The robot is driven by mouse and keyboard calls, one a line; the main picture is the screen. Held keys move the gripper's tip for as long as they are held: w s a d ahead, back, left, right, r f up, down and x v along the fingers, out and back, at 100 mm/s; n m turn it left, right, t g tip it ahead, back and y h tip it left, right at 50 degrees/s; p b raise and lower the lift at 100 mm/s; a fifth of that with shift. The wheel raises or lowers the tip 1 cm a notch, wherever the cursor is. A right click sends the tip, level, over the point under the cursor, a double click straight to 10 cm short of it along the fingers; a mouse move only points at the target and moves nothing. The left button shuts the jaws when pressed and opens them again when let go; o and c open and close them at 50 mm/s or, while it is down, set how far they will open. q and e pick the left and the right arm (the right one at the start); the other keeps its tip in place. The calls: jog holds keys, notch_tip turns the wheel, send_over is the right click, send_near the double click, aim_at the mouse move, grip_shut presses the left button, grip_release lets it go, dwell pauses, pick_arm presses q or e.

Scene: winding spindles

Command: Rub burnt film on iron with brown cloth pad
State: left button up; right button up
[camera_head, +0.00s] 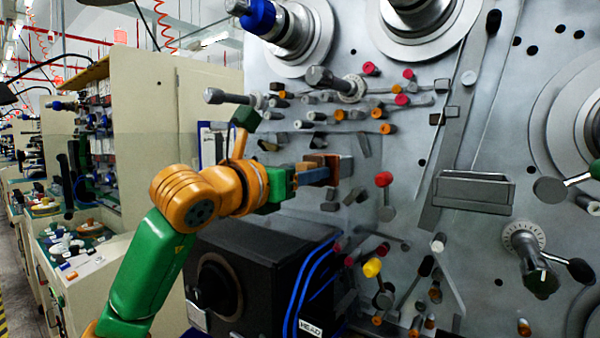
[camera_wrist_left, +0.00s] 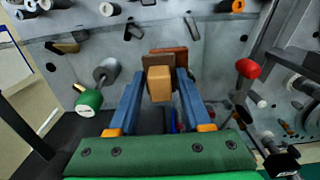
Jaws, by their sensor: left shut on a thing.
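My left gripper (camera_head: 318,175) reaches in from the left, close to the grey machine panel. In the left wrist view its two blue fingers (camera_wrist_left: 165,82) are shut on a tan block with a brown face at its far end, which I take for the brown cloth pad (camera_wrist_left: 159,84). The pad also shows in the head view (camera_head: 316,161). A reddish-brown piece (camera_wrist_left: 182,55) lies just behind it; I cannot tell whether they touch. I cannot make out the iron or any burnt film for sure. My right gripper is not in view.
The upright panel (camera_head: 400,150) carries spindles, pegs and knobs around the gripper. A red-capped peg (camera_head: 384,180) sticks out to its right, and a grey tray (camera_head: 474,190) is farther right. A black box (camera_head: 255,270) with blue cables stands below the gripper.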

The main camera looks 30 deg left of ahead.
aim_at(334, 171)
pick_arm(q)
jog(key=d, duration=0.3)
jog(key=shift+s+d, duration=0.2)
jog(key=shift+s, duration=0.05)
jog(key=shift+w, duration=0.1)
jog(key=shift+w+a, duration=0.15)
jog(key=shift+a, duration=0.95)
jog(key=shift+w+a, duration=0.15)
jog(key=shift+a, duration=0.9)
jog(key=shift+s, duration=0.2)
jog(key=s, duration=0.1)
jog(key=s+b, duration=0.1)
jog(key=s, duration=0.1)
jog(key=s+b, duration=0.1)
jog(key=s, duration=0.1)
jog(key=shift+s+a, duration=0.2)
jog(key=shift+a, duration=0.1)
